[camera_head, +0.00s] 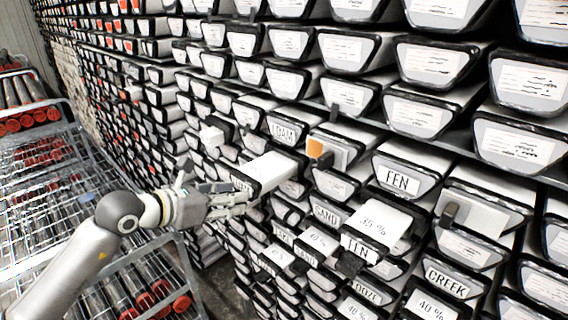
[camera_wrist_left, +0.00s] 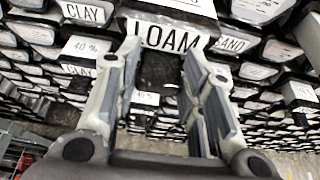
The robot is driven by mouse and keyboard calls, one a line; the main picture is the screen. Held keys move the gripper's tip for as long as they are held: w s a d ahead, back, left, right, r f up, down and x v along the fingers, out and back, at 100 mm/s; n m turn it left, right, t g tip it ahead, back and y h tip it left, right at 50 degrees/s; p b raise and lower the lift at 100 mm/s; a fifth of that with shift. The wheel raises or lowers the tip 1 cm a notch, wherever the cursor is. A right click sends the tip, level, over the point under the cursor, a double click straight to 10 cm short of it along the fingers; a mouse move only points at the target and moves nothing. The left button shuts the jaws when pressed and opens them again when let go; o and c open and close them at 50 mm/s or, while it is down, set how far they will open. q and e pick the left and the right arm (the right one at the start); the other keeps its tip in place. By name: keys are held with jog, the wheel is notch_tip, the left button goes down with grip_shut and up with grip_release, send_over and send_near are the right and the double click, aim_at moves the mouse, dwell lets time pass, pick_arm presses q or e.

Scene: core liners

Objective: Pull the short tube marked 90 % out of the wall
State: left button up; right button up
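No mark reading 90 % is legible in either view. My left gripper (camera_head: 240,193) reaches the wall from the left in the head view, at the front end of a protruding tube with a white top (camera_head: 270,168); its front label is partly hidden by the fingers. In the left wrist view the fingers (camera_wrist_left: 163,62) stand apart, just below a label reading LOAM (camera_wrist_left: 168,36). A dark block (camera_wrist_left: 160,72) shows between them; I cannot tell whether they touch it. My right gripper is not in view.
The wall is packed with labelled tubes. A metal rack (camera_head: 165,262) with red-capped cylinders stands at left, below my left arm.

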pick_arm(q)
grip_shut()
jog(key=shift+r, duration=0.3)
jog(key=s+a+b, duration=0.6)
jog(key=s+b, duration=0.1)
jog(key=shift+s+f, duration=0.15)
jog(key=shift+s, duration=0.05)
dwell(0.4)
